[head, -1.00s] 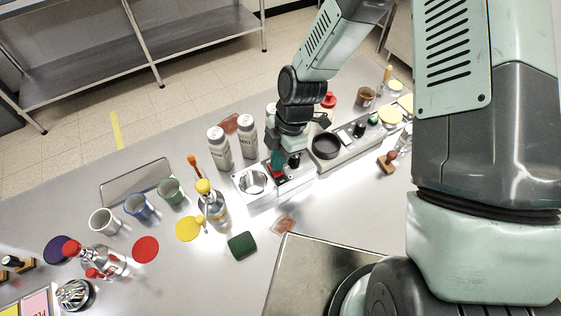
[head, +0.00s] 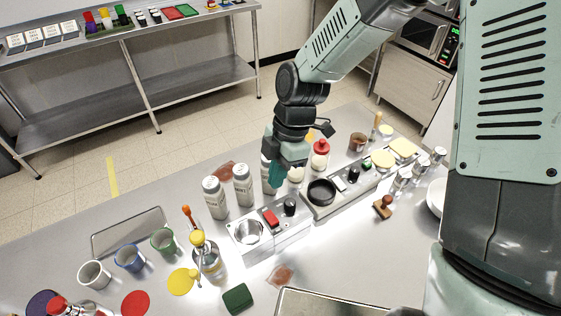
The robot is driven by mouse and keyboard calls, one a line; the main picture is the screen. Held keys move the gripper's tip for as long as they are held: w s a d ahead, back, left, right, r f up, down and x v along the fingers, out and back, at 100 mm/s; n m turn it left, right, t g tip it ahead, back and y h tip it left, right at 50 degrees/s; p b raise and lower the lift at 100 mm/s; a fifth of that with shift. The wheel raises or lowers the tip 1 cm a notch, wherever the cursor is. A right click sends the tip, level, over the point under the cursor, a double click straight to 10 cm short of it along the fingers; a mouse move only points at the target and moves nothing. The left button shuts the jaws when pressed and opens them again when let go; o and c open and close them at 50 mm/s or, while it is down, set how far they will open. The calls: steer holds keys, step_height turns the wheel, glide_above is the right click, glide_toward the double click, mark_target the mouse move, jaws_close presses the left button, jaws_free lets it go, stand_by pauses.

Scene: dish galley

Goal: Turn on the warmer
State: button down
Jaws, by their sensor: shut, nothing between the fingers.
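A white unit with a round steel well (head: 248,231) stands mid-counter; its top carries a red rocker switch (head: 271,218) and a black knob (head: 290,206). To its right is a grey unit with a round black plate (head: 321,191), a pale switch (head: 339,183), a black knob (head: 352,175) and a green button (head: 367,164). I cannot tell for certain which unit is the warmer, nor whether either is on. My gripper (head: 276,182), with teal fingers, is shut and empty. It appears above and behind the red switch, apart from it.
Two white-grey bottles (head: 215,198) stand left of my gripper, and a red-capped jar (head: 320,154) right of it. A yellow-topped bottle (head: 208,258) is at the white unit's left. Mugs (head: 129,257) stand farther left. A green pad (head: 238,298) lies in front.

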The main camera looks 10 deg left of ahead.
steer(key=v, duration=0.3)
steer(key=shift+w+d+r, duration=0.1)
steer(key=shift+r, duration=0.25)
steer(key=shift+s+d+r, duration=0.2)
steer(key=shift+s+d, duration=0.15)
steer(key=shift+s, duration=0.15)
glide_above(272, 222)
steer(key=w, duration=0.1)
steer(key=f, duration=1.2)
steer(key=shift+d+f, duration=0.1)
steer(key=shift+d, duration=0.1)
steer(key=shift+f, duration=0.7)
steer(key=shift+d, duration=0.1)
